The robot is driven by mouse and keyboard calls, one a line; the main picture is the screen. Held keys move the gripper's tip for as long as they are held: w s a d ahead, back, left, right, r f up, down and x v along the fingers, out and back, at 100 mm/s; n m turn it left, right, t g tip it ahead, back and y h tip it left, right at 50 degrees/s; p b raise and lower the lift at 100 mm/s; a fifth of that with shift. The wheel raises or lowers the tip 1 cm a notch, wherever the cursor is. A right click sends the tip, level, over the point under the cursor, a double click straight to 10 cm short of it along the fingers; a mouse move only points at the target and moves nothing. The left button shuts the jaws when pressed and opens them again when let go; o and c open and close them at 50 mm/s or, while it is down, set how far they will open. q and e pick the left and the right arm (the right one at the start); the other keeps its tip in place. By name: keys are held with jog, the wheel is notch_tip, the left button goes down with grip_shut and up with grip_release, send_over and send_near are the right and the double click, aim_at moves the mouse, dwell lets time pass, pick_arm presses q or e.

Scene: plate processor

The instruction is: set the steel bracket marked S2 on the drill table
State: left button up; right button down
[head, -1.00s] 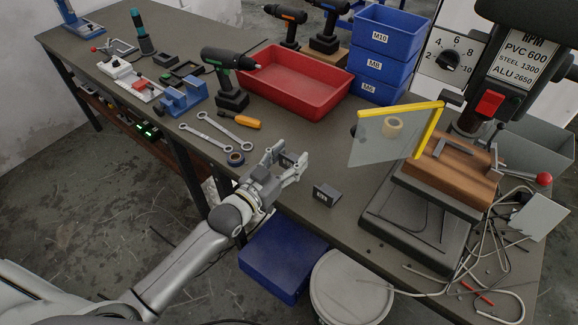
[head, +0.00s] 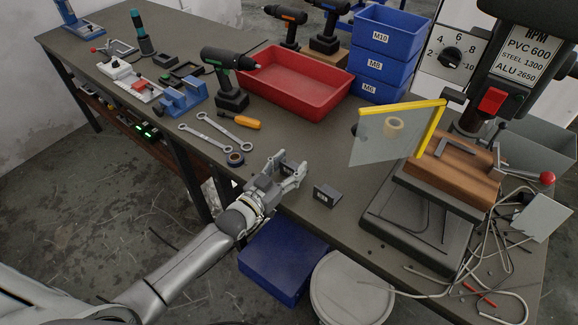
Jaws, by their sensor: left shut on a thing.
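My left gripper (head: 289,172) is at the front edge of the bench, shut on a dark steel bracket (head: 288,167) that its fingers partly hide. I cannot read any mark on that bracket. A second dark bracket (head: 326,195) with a small pale label stands on the bench just right of the gripper; the label is too small to read surely. The drill table (head: 462,165), topped with a brown wooden board, is at the right under the drill press. A clear guard with a yellow frame (head: 430,128) stands at its left side. My right gripper is not in view.
A red tray (head: 295,82) and stacked blue bins (head: 385,55) stand behind. Wrenches (head: 215,132) and an orange screwdriver (head: 238,121) lie left of the gripper. A red-knobbed lever (head: 545,178) and loose cables are at the right. Bench between second bracket and drill base is clear.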

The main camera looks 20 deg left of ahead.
pick_arm(q)
jog(key=o, duration=1.2)
jog(key=shift+r, duration=0.15)
jog(key=shift+s+a, duration=0.1)
jog(key=shift+s, duration=0.2)
jog(key=v, duration=1.1)
jog(key=shift+s, duration=0.25)
jog(key=shift+a, duration=0.1)
